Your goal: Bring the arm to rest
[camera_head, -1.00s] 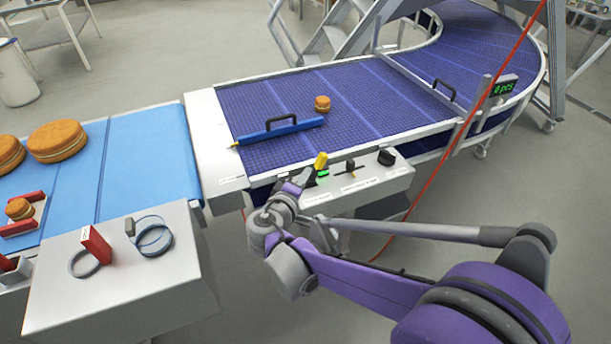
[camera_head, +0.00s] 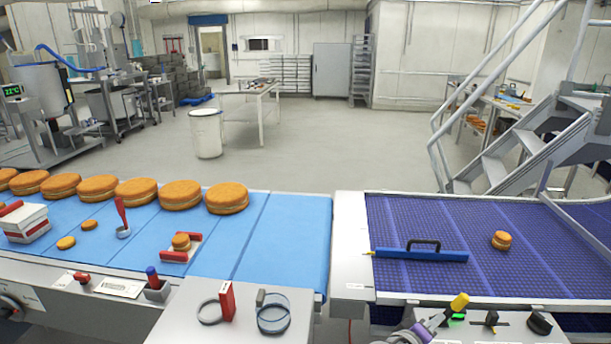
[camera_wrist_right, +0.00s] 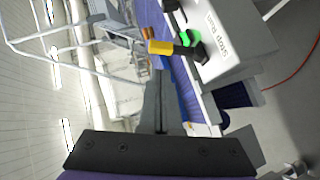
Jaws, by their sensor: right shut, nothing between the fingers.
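My right gripper (camera_head: 422,331) shows only in part at the bottom edge of the head view, purple and grey, close to the control panel's yellow-tipped lever (camera_head: 458,303). In the right wrist view its dark fingers (camera_wrist_right: 159,85) are together with nothing between them. The yellow lever (camera_wrist_right: 160,47) and a green button (camera_wrist_right: 190,38) appear just beyond the fingertips there. I cannot tell whether the fingers touch the lever. The rest of my right arm is out of the head view. My left gripper is not in view.
A blue belt (camera_head: 291,243) carries several filled rounds. The purple-blue belt (camera_head: 420,220) holds a blue bar (camera_head: 421,255) with a handle and one small round (camera_head: 502,240). Metal stairs (camera_head: 520,150) stand at right. Open floor (camera_head: 330,150) lies behind the belts.

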